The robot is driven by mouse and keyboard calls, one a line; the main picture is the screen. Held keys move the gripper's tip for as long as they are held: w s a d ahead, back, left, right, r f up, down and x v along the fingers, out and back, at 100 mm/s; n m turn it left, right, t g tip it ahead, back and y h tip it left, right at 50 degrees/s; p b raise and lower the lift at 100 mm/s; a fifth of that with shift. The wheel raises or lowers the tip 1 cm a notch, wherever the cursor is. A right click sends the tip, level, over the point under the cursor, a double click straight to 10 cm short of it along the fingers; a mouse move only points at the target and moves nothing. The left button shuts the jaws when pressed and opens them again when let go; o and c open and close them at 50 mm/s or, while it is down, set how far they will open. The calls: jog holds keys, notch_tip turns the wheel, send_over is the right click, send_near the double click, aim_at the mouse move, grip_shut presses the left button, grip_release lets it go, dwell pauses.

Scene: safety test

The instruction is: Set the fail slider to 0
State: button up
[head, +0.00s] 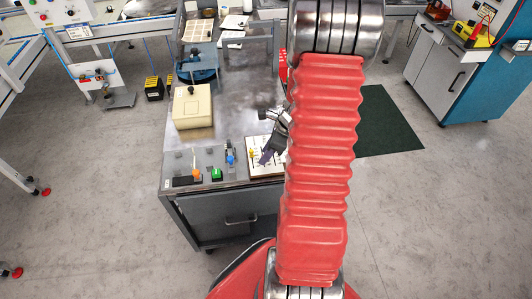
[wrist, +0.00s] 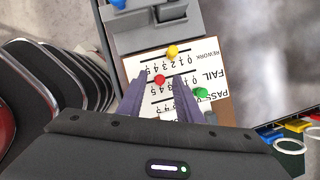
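The slider board (wrist: 137,67) is white with upside-down labels in the wrist view. Its FAIL row has a red knob (wrist: 159,79) toward the left, near the high digits, with 0 at the right end. A yellow knob (wrist: 172,51) is on the REWORK row and a green knob (wrist: 201,93) on the PASS row, toward the right. My gripper (wrist: 159,84) is open, its two purple fingers reaching over the board on either side of the red knob. Contact cannot be told. In the head view my gripper (head: 266,156) is over the board (head: 255,168), partly hidden by my arm.
The metal bench (head: 231,110) holds a cream box (head: 192,107), a blue device (head: 197,65), and orange (head: 197,174), green (head: 216,174) and blue (head: 230,158) controls left of the board.

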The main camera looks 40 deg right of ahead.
grip_shut()
dwell(0.4)
dwell(0.4)
